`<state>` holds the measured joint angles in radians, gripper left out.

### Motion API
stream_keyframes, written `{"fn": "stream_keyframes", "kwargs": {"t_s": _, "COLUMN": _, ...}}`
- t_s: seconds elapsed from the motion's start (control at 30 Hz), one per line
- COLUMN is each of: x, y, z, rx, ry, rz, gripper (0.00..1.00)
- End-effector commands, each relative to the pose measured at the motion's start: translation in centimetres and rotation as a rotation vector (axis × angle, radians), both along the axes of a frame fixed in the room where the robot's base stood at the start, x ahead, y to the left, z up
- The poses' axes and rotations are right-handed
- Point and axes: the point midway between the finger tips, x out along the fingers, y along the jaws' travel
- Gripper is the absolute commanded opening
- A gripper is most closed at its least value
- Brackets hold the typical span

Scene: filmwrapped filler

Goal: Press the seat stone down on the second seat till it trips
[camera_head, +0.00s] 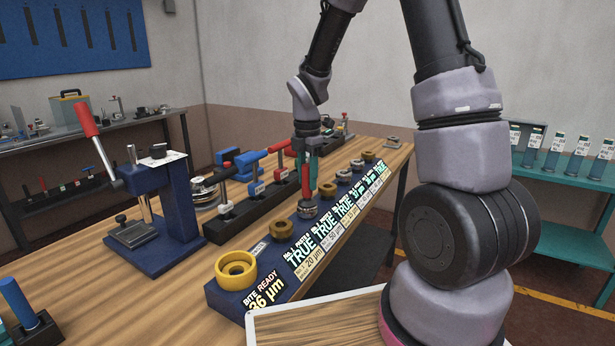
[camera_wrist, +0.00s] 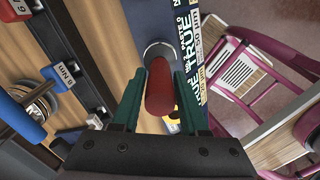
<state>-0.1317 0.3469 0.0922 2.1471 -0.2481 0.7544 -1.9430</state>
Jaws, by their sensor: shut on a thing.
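The seat stone has a red handle (camera_wrist: 160,88) and a round grey metal base (camera_head: 308,209). My gripper (camera_head: 309,165) has green fingers shut around the red handle, and the stone hangs roughly upright below them. The wrist view also shows my gripper (camera_wrist: 160,98) with the grey base beyond the handle. The base is at the third position from the near end of the dark blue seat rail (camera_head: 228,298), just past a brass seat (camera_head: 281,228). The seat under the stone is hidden, and I cannot tell whether it is pressed. The label beside it reads TRUE.
A large yellow ring (camera_head: 236,270) sits at the rail's near end, by a lit BITE READY 36 µm display (camera_head: 264,290). A blue lever press (camera_head: 165,200) stands left.

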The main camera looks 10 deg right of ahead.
Motion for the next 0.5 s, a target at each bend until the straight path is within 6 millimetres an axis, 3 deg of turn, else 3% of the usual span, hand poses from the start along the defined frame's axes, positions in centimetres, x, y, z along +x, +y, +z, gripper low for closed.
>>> {"fn": "stream_keyframes", "kwargs": {"t_s": 0.5, "x": 0.0, "y": 0.0, "z": 3.5, "rx": 0.001, "ry": -0.002, "rz": 0.0, "gripper": 0.0}}
